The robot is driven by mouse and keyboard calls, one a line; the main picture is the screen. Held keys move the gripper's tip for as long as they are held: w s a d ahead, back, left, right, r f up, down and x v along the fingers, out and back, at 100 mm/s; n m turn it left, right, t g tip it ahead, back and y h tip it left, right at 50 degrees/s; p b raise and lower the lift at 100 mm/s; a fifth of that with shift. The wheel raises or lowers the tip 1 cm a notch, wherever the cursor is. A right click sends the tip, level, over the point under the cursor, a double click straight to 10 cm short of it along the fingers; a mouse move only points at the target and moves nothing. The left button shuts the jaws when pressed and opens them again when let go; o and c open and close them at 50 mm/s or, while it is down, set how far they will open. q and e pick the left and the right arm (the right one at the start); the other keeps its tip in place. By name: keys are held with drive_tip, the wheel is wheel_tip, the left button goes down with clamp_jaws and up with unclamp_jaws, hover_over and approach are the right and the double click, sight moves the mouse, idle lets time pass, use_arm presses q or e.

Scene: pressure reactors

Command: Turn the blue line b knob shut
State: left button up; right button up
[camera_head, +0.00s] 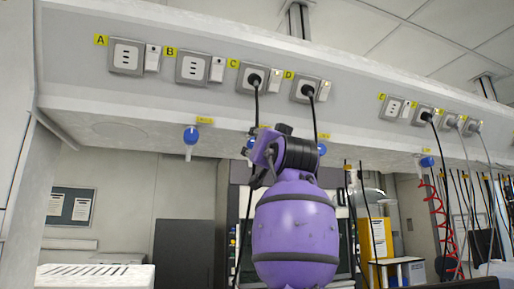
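Blue knobs hang from small fittings under the sloped service panel. One knob (190,135) hangs at the left below a small yellow tag. A second blue knob (251,143) is just left of my purple arm's upper end and partly hidden by it. A third blue knob (322,149) shows at that arm's right edge. The small tags are too blurred to read, so I cannot tell which knob is line b. The purple arm, apparently my right, rises from below; I cannot make out its fingertips or any contact with a knob. My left gripper is not in view.
The sloped panel (75,75) carries lettered sockets; black cables hang from sockets C (255,80) and D (308,90), close to my arm. Another blue knob (427,162) and a red coiled hose (441,215) are at the right. A white box (95,277) is lower left.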

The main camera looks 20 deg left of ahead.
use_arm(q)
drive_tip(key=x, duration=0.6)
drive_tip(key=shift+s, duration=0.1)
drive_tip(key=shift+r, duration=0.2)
use_arm(e)
drive_tip(key=shift+w+a+r, duration=0.1)
drive_tip(key=shift+r, duration=0.1)
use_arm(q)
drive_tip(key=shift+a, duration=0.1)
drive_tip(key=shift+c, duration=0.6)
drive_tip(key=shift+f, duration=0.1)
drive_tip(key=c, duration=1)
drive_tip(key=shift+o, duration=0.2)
use_arm(e)
drive_tip(key=shift+f, duration=0.15)
